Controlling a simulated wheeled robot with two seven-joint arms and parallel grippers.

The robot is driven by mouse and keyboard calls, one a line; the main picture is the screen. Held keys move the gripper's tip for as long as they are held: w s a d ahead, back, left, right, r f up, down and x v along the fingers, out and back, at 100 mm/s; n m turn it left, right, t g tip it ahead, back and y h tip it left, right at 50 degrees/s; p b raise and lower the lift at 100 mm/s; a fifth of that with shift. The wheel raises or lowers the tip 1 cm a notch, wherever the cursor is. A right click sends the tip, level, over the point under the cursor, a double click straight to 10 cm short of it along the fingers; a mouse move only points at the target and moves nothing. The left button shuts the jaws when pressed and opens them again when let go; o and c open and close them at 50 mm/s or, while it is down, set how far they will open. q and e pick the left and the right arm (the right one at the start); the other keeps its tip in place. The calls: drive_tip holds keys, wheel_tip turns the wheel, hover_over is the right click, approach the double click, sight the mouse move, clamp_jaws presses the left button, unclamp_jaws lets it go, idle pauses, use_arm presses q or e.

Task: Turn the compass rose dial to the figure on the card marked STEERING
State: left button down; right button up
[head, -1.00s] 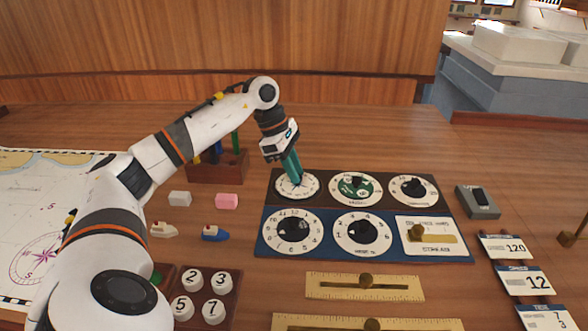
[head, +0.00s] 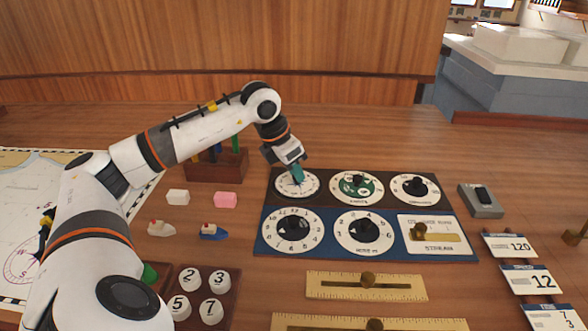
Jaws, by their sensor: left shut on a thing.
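The compass rose dial (head: 285,190) is the white round dial at the back left of the dial panel. My left gripper (head: 298,180) is over it, tilted, with its teal fingers shut on the dial's knob. The fingers hide the knob and part of the dial face, and its figures are too small to read. Cards stand at the right: one reads 120 (head: 511,246), one reads 12 (head: 531,281), and one at the bottom (head: 547,317) is partly cut off. Their headings are too small to read surely. My right gripper is not in view.
Other dials sit close by: a green-centred one (head: 357,187), a black-knobbed one (head: 415,188) and two on the blue panel (head: 262,246). A pen rack (head: 225,167) stands behind left. Erasers, toy boats and brass rulers (head: 320,285) lie around.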

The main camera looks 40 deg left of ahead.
use_arm(q)
drive_tip(key=shift+n, duration=0.6)
drive_tip(key=shift+y, duration=0.3)
drive_tip(key=c, duration=1.3)
unclamp_jaws()
drive_tip(key=shift+o, duration=0.2)
drive_tip(key=shift+r, duration=0.1)
drive_tip(key=v, duration=1.2)
